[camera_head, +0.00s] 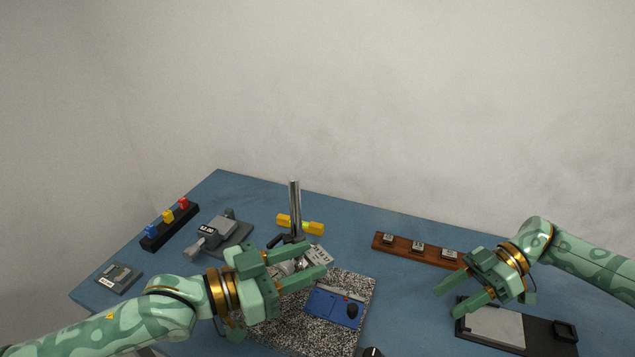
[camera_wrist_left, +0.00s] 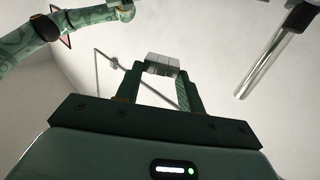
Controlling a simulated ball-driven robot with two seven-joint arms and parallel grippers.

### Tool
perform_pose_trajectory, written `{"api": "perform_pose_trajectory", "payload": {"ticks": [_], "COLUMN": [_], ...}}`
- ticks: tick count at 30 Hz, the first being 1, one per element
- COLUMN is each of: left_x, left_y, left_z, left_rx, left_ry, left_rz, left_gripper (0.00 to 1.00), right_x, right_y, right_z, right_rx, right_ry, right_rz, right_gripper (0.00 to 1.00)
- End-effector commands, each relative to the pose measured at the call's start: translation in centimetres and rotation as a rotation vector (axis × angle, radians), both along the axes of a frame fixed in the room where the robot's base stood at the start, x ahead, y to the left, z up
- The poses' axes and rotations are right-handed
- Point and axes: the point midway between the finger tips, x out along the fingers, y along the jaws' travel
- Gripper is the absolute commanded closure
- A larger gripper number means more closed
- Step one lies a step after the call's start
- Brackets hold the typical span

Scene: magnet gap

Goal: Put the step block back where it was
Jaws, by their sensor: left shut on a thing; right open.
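A small silver-grey block with dark markings (camera_head: 319,256), which looks like the step block, is between the fingertips of my left gripper (camera_head: 317,263). In the left wrist view the left gripper (camera_wrist_left: 161,75) is shut on this grey block (camera_wrist_left: 162,65), with visible lines across its face. The block is held near the chrome post (camera_head: 295,208), above the speckled base plate (camera_head: 365,284); its exact height cannot be told. My right gripper (camera_head: 452,297) is open and empty, at the left end of a dark tray.
A wooden rack (camera_head: 402,248) holds small marked blocks. The dark tray (camera_head: 535,338) carries a grey plate (camera_head: 497,325). A blue pad (camera_head: 325,304) lies on the speckled plate. A yellow bar (camera_head: 313,228), grey gauge device (camera_head: 228,239) and coloured-block strip (camera_head: 155,240) stand farther back.

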Motion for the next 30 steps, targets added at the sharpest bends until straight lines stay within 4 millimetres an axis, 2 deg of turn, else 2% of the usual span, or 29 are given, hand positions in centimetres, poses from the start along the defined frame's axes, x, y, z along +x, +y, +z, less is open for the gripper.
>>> {"api": "perform_pose_trajectory", "payload": {"ticks": [1, 3, 5, 9, 12, 15, 19, 23, 26, 30], "left_x": [0.0, 0.0, 0.0, 0.0, 0.0, 0.0, 0.0, 0.0, 0.0, 0.0], "left_y": [0.0, 0.0, 0.0, 0.0, 0.0, 0.0, 0.0, 0.0, 0.0, 0.0], "left_z": [0.1, 0.1, 0.1, 0.1, 0.1, 0.1, 0.1, 0.0, 0.0, 0.0], "left_rx": [-0.001, -0.001, -0.001, -0.001, -0.001, -0.001, -0.001, -0.001, -0.001, -0.001], "left_ry": [0.0, 0.0, 0.0, 0.0, 0.0, 0.0, 0.0, 0.0, 0.0, 0.0], "left_rz": [0.0, 0.0, 0.0, 0.0, 0.0, 0.0, 0.0, 0.0, 0.0, 0.0], "left_gripper": [0.96, 0.96, 0.96, 0.96, 0.97, 0.97, 0.97, 0.97, 0.97, 0.97], "right_x": [1.2, 2.2, 2.7, 2.6, 1.8, 1.0, 0.2, -0.2, -0.2, -0.2], "right_y": [3.2, 7.0, 10.3, 17.2, 20.9, 23.3, 25.1, 25.7, 25.7, 25.7], "right_z": [2.4, 5.5, 8.3, 15.1, 19.3, 22.3, 24.6, 25.2, 24.3, 21.6], "right_rx": [0.016, 0.028, 0.034, 0.014, -0.027, -0.077, -0.129, -0.153, -0.154, -0.15], "right_ry": [-0.129, -0.315, -0.48, -0.867, -1.087, -1.225, -1.309, -1.334, -1.335, -1.333], "right_rz": [0.137, 0.338, 0.524, 1.015, 1.369, 1.665, 1.922, 2.034, 2.05, 2.046], "right_gripper": [0.47, 0.47, 0.47, 0.47, 0.47, 0.47, 0.47, 0.47, 0.47, 0.47]}}
